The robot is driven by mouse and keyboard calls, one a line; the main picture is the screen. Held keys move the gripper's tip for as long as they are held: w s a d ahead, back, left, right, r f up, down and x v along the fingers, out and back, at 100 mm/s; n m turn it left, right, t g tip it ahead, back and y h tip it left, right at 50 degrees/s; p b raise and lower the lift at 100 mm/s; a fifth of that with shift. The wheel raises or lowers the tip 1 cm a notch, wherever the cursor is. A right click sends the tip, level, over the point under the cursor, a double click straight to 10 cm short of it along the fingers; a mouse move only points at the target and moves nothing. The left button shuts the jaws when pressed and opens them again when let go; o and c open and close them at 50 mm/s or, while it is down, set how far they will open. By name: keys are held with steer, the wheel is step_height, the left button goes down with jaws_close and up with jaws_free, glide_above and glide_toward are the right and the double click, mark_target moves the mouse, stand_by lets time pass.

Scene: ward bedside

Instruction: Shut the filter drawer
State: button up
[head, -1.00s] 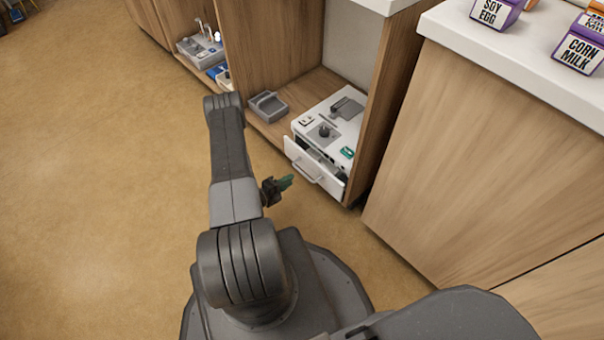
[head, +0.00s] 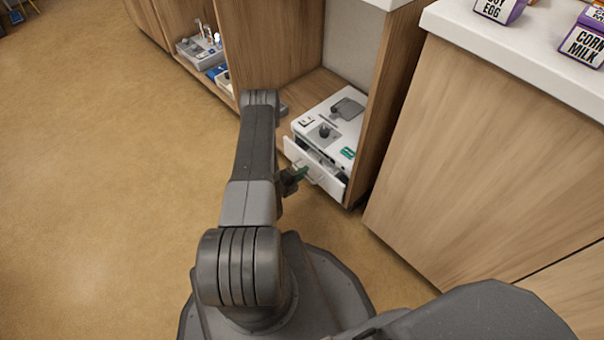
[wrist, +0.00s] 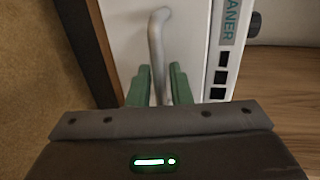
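The filter drawer (head: 328,183) sticks out from the front of a white machine (head: 331,122) that stands in a low wooden cabinet. The drawer has a pale bar handle, partly covered by my gripper in the head view. My gripper (head: 303,175) is at the drawer front. In the wrist view, the green fingers of my gripper (wrist: 158,88) are apart, with the grey handle (wrist: 158,45) running between them. Gaps show on both sides of the handle, so the fingers do not look closed on it.
The cabinet's right wooden side panel (head: 388,100) stands close beside the machine. A counter (head: 460,30) with cartons is at the right. A grey tray (head: 202,52) with items sits in a farther bay. The floor at left is clear.

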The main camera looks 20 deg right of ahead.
mark_target(311, 167)
jaws_close()
steer(key=b+x, duration=0.1)
steer(key=x, duration=0.1)
steer(key=r+b+x, duration=0.1)
steer(key=x, duration=0.1)
steer(key=shift+w+d, duration=0.1)
steer(key=shift+d, duration=0.05)
steer(key=shift+o, duration=1.4)
jaws_free()
steer(key=shift+d+f, duration=0.1)
steer(key=p+v, duration=0.3)
steer(key=v, duration=1)
steer(key=shift+a, duration=0.35)
